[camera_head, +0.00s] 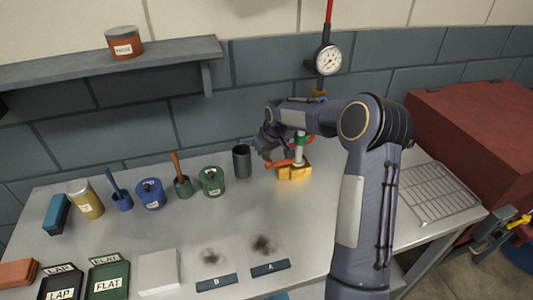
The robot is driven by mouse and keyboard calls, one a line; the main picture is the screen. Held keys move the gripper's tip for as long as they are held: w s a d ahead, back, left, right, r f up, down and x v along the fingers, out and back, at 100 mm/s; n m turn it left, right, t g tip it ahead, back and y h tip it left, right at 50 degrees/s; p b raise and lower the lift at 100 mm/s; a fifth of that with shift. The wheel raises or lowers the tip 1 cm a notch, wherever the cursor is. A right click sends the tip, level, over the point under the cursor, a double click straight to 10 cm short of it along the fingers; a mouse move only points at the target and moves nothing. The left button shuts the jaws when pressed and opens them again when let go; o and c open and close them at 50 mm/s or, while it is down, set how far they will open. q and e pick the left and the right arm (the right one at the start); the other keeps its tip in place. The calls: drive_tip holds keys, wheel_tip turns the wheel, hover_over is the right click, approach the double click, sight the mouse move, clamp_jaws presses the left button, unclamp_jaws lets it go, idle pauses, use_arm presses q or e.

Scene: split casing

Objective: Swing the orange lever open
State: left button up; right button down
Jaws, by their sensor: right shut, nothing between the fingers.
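The orange lever (281,163) juts out to the left from a small yellow-orange fixture (294,172) on the metal bench. A white and green upright part stands on the fixture, below a red pipe. My right arm reaches over from the right, and my right gripper (267,154) is at the lever's left end. It is shut, with nothing held. Whether its fingers touch the lever is too small to tell. My arm hides part of the fixture's back. My left gripper is not in view.
A dark grey cup (242,161) stands just left of the gripper. Green (212,181) and blue (151,194) pots are further left. A pressure gauge (327,60) hangs above. A wire rack (437,192) lies at right. The bench front has labels A and B.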

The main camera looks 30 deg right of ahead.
sight(266, 168)
drive_tip(key=s+n, duration=0.1)
drive_tip(key=n+y, duration=0.1)
drive_tip(key=n, duration=0.1)
drive_tip(key=shift+s+a+n+b, duration=0.15)
drive_tip(key=shift+s+n+b, duration=0.15)
drive_tip(key=shift+s+b, duration=0.05)
drive_tip(key=n, duration=0.1)
drive_tip(key=s+n+g+y, duration=0.1)
drive_tip(key=n, duration=0.1)
drive_tip(key=shift+s+n, duration=0.3)
drive_tip(key=s+n, duration=0.1)
drive_tip(key=n, duration=0.1)
drive_tip(key=s+d+n+g+y+b, duration=0.1)
drive_tip(key=n, duration=0.1)
drive_tip(key=shift+s, duration=0.15)
idle(0.4)
